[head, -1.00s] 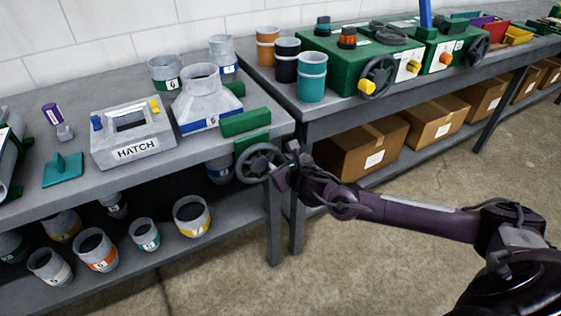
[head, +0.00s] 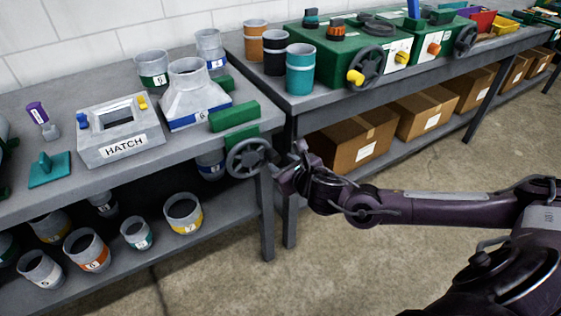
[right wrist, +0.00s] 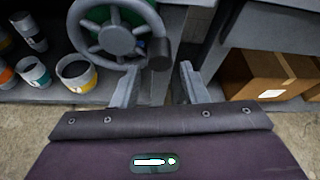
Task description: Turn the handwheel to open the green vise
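The green vise has two green jaw blocks (head: 234,115) at the right front corner of the left bench. Its dark grey spoked handwheel (head: 248,158) hangs at the bench's front edge and also shows at the top of the right wrist view (right wrist: 115,32). A dark handle knob (right wrist: 158,54) sits at the rim's lower right. My right gripper (head: 288,158) is just right of the wheel. In the right wrist view its two fingers (right wrist: 159,70) are spread with a gap between them, and the knob lies ahead of that gap. I cannot tell whether they touch it. My left gripper is out of view.
A grey hatch box (head: 120,140), a funnel-shaped duct piece (head: 190,95) and a teal tool (head: 49,169) stand on the left bench. Numbered cups (head: 184,212) fill its lower shelf. The right bench holds green machines (head: 335,50) above cardboard boxes (head: 355,140). The floor in front is clear.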

